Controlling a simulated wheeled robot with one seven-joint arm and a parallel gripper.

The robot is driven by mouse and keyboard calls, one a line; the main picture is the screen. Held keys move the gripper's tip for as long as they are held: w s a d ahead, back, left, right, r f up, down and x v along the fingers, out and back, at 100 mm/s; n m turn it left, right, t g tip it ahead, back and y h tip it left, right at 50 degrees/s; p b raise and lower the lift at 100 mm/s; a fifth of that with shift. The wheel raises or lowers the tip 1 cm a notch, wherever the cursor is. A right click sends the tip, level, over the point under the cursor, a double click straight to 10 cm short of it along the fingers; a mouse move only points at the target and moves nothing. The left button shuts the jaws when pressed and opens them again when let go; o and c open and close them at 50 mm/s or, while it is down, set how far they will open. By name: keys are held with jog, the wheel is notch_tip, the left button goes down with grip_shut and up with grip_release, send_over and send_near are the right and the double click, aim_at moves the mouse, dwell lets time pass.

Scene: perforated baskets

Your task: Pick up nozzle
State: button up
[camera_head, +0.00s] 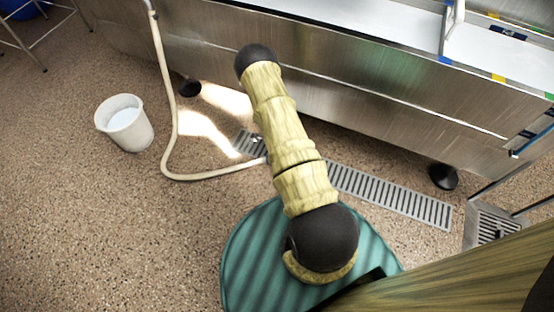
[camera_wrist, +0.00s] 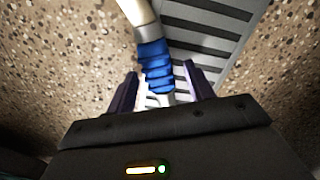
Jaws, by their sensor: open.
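The nozzle (camera_wrist: 155,66) shows in the wrist view as a blue ribbed piece with a pale tip, on the end of a cream hose (camera_wrist: 136,10). It lies over or beside a slotted metal drain grate. My gripper (camera_wrist: 160,70) is open, with its two dark purple fingers on either side of the nozzle's lower part. I cannot tell whether either finger touches it. In the head view the hose (camera_head: 167,110) runs down and then right along the floor until my arm hides it. The nozzle and my gripper are hidden there behind my arm.
The drain grate (camera_head: 390,195) is set in the speckled floor. A white bucket (camera_head: 126,128) stands at the left. A long stainless steel unit (camera_head: 350,90) on black feet spans the back. A second grate (camera_head: 493,229) is at the right. The left floor is mostly clear.

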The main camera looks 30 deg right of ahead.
jog(key=shift+c, duration=0.4)
grip_shut()
notch_tip(320, 180, up, 10)
jog(key=p, duration=0.6)
jog(key=shift+r+p, duration=0.1)
jog(key=shift+p, duration=0.2)
